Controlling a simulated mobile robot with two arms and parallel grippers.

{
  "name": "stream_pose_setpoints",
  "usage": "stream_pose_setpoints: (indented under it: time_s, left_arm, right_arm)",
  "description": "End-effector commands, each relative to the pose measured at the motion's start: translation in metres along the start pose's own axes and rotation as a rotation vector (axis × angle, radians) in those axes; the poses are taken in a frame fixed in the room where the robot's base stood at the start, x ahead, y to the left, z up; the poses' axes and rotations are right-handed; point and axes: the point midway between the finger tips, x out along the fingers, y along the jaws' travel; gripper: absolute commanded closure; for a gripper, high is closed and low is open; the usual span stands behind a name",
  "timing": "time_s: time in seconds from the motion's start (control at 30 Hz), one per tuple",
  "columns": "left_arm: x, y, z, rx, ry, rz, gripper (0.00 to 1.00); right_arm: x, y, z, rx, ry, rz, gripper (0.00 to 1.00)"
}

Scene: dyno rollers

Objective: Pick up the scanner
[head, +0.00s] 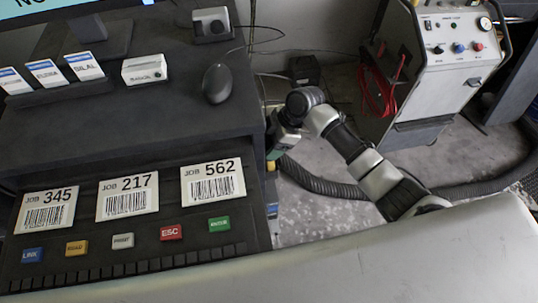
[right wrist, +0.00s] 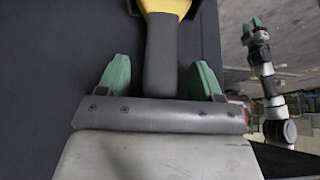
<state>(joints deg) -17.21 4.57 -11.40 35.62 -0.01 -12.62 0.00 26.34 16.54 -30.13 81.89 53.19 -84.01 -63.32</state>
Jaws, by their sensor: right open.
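The scanner shows in the right wrist view with a yellow body (right wrist: 165,7) at the top edge and a dark grey handle (right wrist: 161,50). My right gripper (right wrist: 160,77) is open, with one green finger on each side of the handle and visible gaps between. In the head view my right gripper (head: 282,142) is at the right side of the dark console. A bit of yellow (head: 271,166) shows below it; the rest of the scanner is hidden there. Another arm with a green-tipped gripper (right wrist: 253,27), likely my left, shows small in the right wrist view.
The dark console (head: 130,147) carries job cards, including JOB 562 (head: 212,181), coloured buttons and a mouse (head: 217,83). A white wheeled machine (head: 448,60) with red cables stands at the back right. A black hose (head: 335,187) lies on the floor.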

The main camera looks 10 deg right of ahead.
Motion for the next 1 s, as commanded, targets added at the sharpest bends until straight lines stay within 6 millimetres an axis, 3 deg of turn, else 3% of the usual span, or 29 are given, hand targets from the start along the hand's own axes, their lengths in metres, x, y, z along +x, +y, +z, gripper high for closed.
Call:
stream_pose_setpoints:
  time_s: [0.13,0.57,1.0]
  left_arm:
    - [0.0005,-0.0014,-0.0003,0.0,0.001,-0.002,0.57]
    - [0.0005,-0.0012,-0.0002,0.0,0.0,-0.002,0.57]
    - [-0.0043,-0.0007,-0.0001,0.002,-0.001,-0.001,0.57]
  right_arm:
    - [0.0001,0.0,0.0003,0.0,0.0,0.0,0.34]
    - [-0.0004,0.0002,0.0002,0.001,0.0,0.0,1.0]
    - [-0.0055,0.0007,-0.0029,0.0,0.001,0.002,1.0]
